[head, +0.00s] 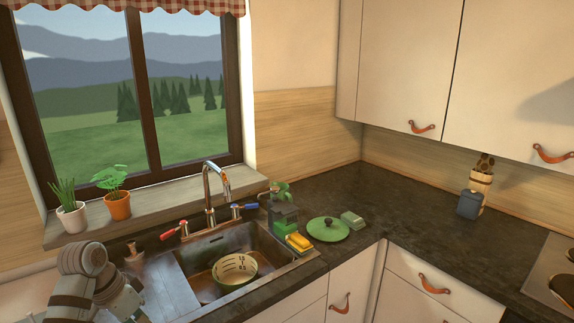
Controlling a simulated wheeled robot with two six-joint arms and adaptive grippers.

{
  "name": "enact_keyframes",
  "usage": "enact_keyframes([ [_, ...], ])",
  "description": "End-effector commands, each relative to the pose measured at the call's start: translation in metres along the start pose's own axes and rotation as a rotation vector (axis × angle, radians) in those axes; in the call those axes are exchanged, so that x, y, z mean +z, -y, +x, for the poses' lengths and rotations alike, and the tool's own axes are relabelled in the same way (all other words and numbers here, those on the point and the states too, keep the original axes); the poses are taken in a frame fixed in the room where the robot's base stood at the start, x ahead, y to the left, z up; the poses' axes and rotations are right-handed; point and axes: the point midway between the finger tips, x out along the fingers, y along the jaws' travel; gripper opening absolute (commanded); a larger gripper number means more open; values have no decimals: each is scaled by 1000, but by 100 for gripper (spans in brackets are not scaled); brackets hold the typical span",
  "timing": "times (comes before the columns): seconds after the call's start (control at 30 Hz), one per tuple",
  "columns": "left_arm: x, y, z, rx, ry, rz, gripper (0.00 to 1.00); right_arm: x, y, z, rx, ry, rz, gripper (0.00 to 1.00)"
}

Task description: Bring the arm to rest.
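My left arm comes in at the lower left, beside the left end of the sink. Its far end (125,300) is low in the picture, and I cannot make out the fingertips or whether they are apart. I see nothing held in it. My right arm and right gripper are not in view.
A bowl with measuring marks (235,270) sits in the sink (205,246) under the tap (214,190). A yellow sponge (298,242), green lid (328,229) and small green block (352,220) lie to its right. Potted plants (118,205) line the sill. The right counter (420,220) is mostly clear.

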Motion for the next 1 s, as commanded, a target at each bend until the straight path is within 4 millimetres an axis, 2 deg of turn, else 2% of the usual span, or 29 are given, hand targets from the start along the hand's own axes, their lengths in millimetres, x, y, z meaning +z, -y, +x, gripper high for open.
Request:
enact_keyframes([
  [0.07, -1, -2, 4, 10, -6, 12, 59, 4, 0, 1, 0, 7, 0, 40],
  [0.23, -5, -15, 27, 81, -69, 108, 59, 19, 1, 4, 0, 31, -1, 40],
  [0.47, -17, -44, 67, 205, -218, 268, 59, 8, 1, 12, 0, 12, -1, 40],
  [0.67, -35, -91, 120, 351, -526, 427, 59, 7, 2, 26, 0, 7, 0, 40],
  [0.77, -41, -115, 166, 366, -866, 414, 59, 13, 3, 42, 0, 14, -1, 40],
  [0.8, -36, -112, 190, 298, -1013, 338, 59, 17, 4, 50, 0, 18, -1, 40],
  [0.87, -20, -93, 221, 151, -1120, 209, 59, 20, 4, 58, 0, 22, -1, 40],
  [0.97, 24, -63, 270, -56, -1111, 30, 59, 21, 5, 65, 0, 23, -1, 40],
  [1.0, 45, -55, 290, -121, -1077, -30, 59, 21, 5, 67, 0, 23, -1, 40],
])
